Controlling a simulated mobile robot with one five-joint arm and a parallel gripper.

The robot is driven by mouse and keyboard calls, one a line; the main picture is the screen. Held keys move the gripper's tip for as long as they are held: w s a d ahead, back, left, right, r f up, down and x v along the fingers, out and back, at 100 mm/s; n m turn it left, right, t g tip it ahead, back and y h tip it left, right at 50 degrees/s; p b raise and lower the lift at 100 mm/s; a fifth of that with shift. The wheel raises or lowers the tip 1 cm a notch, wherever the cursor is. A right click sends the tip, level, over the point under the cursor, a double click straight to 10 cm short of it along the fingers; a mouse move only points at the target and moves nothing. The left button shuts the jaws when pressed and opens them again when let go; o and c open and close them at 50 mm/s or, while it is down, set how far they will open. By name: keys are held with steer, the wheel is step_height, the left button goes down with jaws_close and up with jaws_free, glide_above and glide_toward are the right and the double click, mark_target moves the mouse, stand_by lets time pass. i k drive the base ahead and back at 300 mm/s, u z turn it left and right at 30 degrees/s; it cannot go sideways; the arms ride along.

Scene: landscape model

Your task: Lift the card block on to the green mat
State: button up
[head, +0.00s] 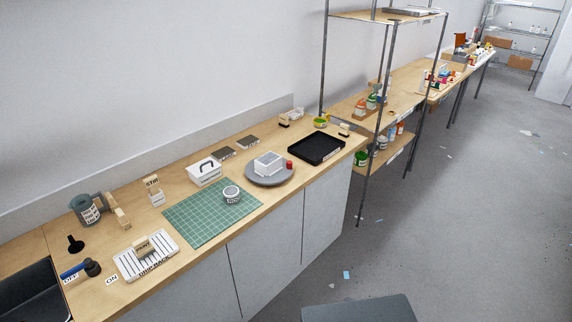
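The green mat (196,228) lies on the wooden worktop, with a white grid on it. A small round white tub (232,194) with dark lettering stands on its right part. A pale block with a lettered card (144,245), seemingly reading PAINT, sits on the white slatted drip rack (166,236), left of the mat. Another pale piece with a STIR sign (152,182) stands behind the mat's left corner. I cannot tell for sure which of these is the card block. My gripper is not in view.
A white box with a dark handle (205,174) stands behind the mat. A grey round turntable (270,176) bears a white box, with a red pot beside it. A black tray (316,148) lies further right. A jug (88,209), blue-handled tap (78,269) and sink are left.

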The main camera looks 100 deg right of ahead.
mark_target(270, 161)
steer(key=z, duration=4.2)
steer(key=k, duration=1.2)
steer(key=u, duration=0.7)
steer(key=i, duration=1)
steer(key=u, duration=0.05)
